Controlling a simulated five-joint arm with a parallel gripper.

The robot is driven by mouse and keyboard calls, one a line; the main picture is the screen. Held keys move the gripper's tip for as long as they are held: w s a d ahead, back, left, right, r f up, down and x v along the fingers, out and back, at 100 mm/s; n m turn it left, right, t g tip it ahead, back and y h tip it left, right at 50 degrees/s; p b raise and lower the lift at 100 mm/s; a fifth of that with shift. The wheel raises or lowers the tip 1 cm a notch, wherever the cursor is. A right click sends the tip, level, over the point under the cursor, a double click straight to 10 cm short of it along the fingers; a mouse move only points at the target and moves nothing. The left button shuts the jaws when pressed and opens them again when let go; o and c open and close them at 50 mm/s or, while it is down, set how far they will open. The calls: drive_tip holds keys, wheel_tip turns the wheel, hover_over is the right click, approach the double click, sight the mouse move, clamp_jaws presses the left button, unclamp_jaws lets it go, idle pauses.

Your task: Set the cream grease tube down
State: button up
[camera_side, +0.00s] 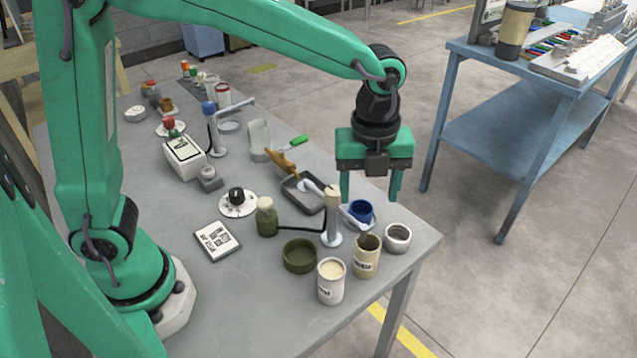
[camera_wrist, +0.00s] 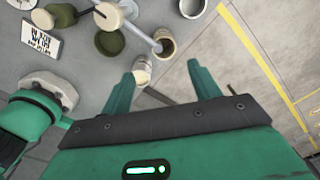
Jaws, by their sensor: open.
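My gripper (camera_side: 370,192) hangs fingers down above the right part of the table, open with nothing between its fingers. It also shows in the wrist view (camera_wrist: 165,85). No thing is plainly a cream grease tube. I cannot read the label.
The table's right edge is close.

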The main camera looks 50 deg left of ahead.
drive_tip(key=s+a+r+n+t, duration=0.2)
drive_tip(key=s+a+n, duration=0.5)
drive_tip(key=n, duration=0.6)
drive_tip(key=s+a+r+n+t, duration=0.3)
drive_tip(key=s+a+n, duration=0.4)
drive_tip(key=a+n, duration=0.4)
drive_tip(key=shift+s+a+r+n, duration=0.15)
drive_tip(key=shift+r+n, duration=0.5)
drive_tip(key=shift+n, duration=0.25)
